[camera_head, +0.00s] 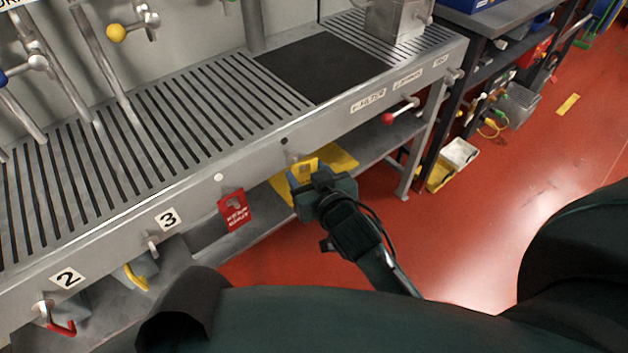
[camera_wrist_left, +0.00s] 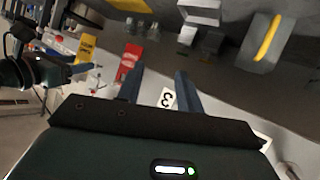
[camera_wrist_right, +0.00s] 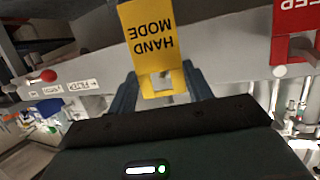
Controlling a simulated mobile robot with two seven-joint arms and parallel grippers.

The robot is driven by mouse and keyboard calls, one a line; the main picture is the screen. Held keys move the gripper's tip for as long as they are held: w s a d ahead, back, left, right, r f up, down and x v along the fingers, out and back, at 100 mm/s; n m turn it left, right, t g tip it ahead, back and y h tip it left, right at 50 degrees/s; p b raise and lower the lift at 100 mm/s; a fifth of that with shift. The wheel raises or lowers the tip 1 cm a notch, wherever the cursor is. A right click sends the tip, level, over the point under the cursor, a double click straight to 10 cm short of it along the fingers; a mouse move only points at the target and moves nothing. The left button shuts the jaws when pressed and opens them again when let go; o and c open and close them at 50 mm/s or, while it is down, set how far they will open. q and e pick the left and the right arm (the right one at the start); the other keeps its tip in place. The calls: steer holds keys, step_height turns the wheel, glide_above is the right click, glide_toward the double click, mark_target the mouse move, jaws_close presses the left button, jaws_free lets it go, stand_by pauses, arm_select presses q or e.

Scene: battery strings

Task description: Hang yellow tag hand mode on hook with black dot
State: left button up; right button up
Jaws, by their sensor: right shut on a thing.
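The yellow HAND MODE tag (camera_head: 303,168) is at the front rail of the bench, just below the black dot (camera_head: 284,141). My right gripper (camera_head: 303,182) is shut on the tag. In the right wrist view the tag (camera_wrist_right: 150,40) sits between the fingers (camera_wrist_right: 160,88), with a cut-out at its hook end. Grey metal shows in the cut-out, but I cannot tell whether the tag is around the hook. The hook is mostly hidden by the tag and gripper. My left gripper (camera_wrist_left: 158,85) is open and empty in the left wrist view.
A red tag (camera_head: 235,210) hangs left of the yellow one, below a white dot (camera_head: 218,177). A red-tipped lever (camera_head: 388,118) sticks out to the right. A yellow panel (camera_head: 338,158) lies on the lower shelf behind. Hooks by labels 2 and 3 stand further left.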

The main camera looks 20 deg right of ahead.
steer(key=shift+w+a+f, duration=0.1)
steer(key=shift+w+a, duration=0.15)
steer(key=shift+w, duration=0.25)
steer(key=shift+w+a+b, duration=0.15)
steer(key=shift+w+b, duration=0.15)
steer(key=shift+w, duration=0.15)
arm_select(q)
steer(key=shift+s+a+r, duration=0.15)
steer(key=shift+a+r, duration=0.05)
arm_select(e)
steer(key=shift+w+a+f, duration=0.15)
steer(key=shift+w+f, duration=0.25)
steer(key=shift+w, duration=0.05)
arm_select(q)
steer(key=shift+f, duration=0.15)
steer(key=shift+w+t, duration=0.2)
steer(key=shift+t, duration=0.1)
arm_select(e)
steer(key=o, duration=1)
arm_select(q)
steer(key=shift+s, duration=0.1)
arm_select(e)
steer(key=shift+o, duration=0.2)
steer(key=shift+f, duration=0.1)
